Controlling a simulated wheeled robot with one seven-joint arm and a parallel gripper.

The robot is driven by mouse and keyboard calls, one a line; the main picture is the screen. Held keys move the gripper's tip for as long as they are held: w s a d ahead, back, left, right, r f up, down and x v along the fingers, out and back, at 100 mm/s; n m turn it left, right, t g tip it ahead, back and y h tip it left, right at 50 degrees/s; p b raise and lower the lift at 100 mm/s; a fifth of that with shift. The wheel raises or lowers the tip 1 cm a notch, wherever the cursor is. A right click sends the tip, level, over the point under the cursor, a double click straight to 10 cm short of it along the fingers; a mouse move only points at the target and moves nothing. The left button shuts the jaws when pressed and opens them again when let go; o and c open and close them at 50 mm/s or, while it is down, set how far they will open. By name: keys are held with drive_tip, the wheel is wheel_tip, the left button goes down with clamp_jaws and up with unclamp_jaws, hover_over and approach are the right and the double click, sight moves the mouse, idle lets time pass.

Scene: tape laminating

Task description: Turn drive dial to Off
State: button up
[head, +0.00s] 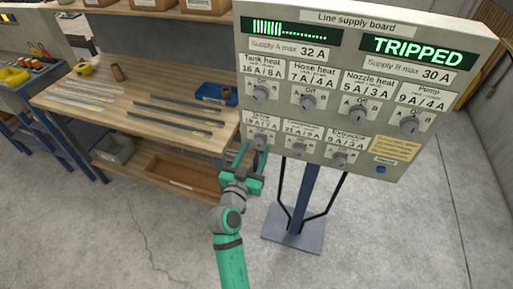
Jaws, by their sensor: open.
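The Line supply board (365,60) stands upright at the centre right. The drive dial (260,142) is the grey knob at the left of its lower row. Its label is partly legible, and its setting is too small to read. My gripper (252,155) is open just below and in front of the drive dial, at the board's lower left edge. I cannot tell whether a finger touches the dial. A green display (418,51) reads TRIPPED.
Other dials are close by: tank heat (260,93) above and the compressor dial (299,149) to the right. A blue button (381,169) sits at the lower right. A wooden workbench (150,143) with dark strips stands left. The board's post (304,200) stands on a floor plate.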

drive_tip(key=shift+x, duration=0.95)
drive_tip(key=shift+d, duration=0.1)
drive_tip(key=c, duration=1)
drive_tip(key=shift+c, duration=0.2)
drive_tip(key=shift+s+n, duration=0.1)
drive_tip(key=shift+n, duration=0.2)
drive_tip(key=n, duration=0.3)
drive_tip(key=shift+n, duration=2.5)
